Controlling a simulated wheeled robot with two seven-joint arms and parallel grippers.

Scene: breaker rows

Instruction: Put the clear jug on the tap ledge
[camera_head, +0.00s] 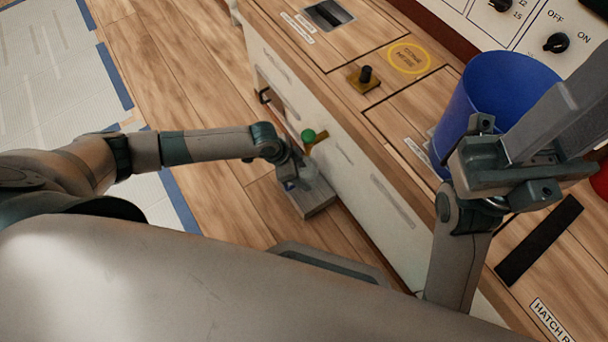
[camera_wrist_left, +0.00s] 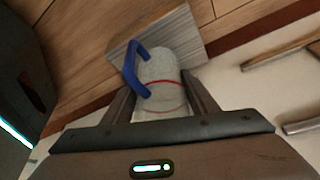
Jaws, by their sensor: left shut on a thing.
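The clear jug (camera_wrist_left: 160,82) has a cloudy see-through body, a red ring around it and a blue handle (camera_wrist_left: 131,70). My left gripper is shut on it, with a finger on each side in the left wrist view (camera_wrist_left: 160,108). In the head view my left gripper (camera_head: 289,172) is low beside the white cabinet front, and the jug is mostly hidden. The grey tap ledge (camera_head: 318,198) juts from the cabinet below the green tap knob (camera_head: 308,136). The jug's far end overlaps the ledge (camera_wrist_left: 198,30) in the wrist view; I cannot tell whether they touch. My right gripper (camera_head: 515,155) is above the counter; its fingers are unclear.
A blue bin (camera_head: 490,95) stands on the wooden counter (camera_head: 440,100) beside my right gripper. A black knob (camera_head: 366,76) and a yellow ring mark (camera_head: 409,59) are farther left. Cabinet handles (camera_wrist_left: 280,55) stick out to the right in the wrist view. Wood floor (camera_head: 185,70) is clear at left.

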